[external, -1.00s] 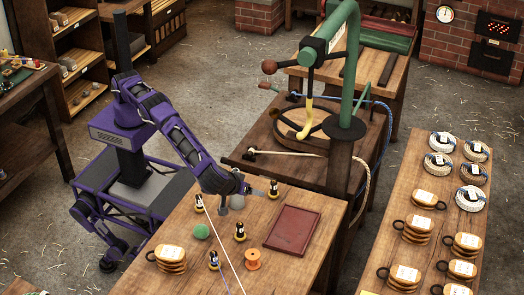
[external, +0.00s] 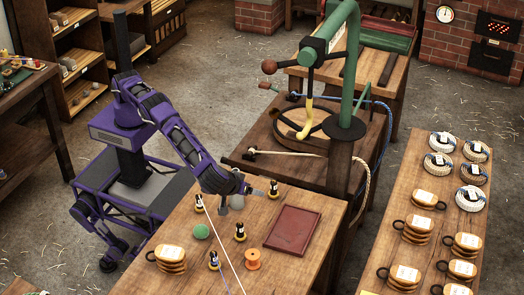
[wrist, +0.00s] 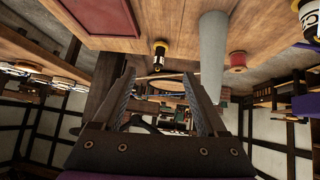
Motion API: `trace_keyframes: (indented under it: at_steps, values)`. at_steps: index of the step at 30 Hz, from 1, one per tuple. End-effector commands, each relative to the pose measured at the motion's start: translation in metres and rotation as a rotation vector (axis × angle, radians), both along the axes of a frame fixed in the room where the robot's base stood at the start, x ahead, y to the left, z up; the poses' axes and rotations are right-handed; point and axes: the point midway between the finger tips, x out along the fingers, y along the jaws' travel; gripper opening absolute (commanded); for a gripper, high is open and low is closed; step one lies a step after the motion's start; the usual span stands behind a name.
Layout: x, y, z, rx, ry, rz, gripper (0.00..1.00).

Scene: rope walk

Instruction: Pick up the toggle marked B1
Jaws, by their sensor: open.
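Several small dark toggles with white labels and yellow bases stand on the front table. One toggle (external: 273,189) stands just beyond my gripper (external: 260,192), which is low over the table's far side. The others are a left toggle (external: 199,203), a middle toggle (external: 240,232) and a front toggle (external: 214,260). In the wrist view, where the table shows at the top, my open, empty gripper (wrist: 158,82) has a toggle (wrist: 160,55) ahead, between its fingers in the picture. Another toggle (wrist: 309,18) is at the upper right edge. I cannot read B1 on any label.
A grey cone (wrist: 213,55) stands close to my right finger in the wrist view.

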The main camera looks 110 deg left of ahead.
Motion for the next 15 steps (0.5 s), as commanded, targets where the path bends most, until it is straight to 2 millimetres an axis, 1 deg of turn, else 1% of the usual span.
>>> trace_keyframes:
  at_steps: [2,3,4,12,15]
  values:
    - [0.0000,0.0000,0.0000,0.000,0.000,0.000,0.75]
    - [0.0000,0.0000,0.0000,0.000,0.000,0.000,0.68]
    - [0.0000,0.0000,0.0000,0.000,0.000,0.000,0.65]
    - [0.0001,0.0006,0.0001,-0.002,0.000,0.001,0.65]
    - [0.0020,0.0067,0.0007,-0.037,0.000,0.016,0.65]
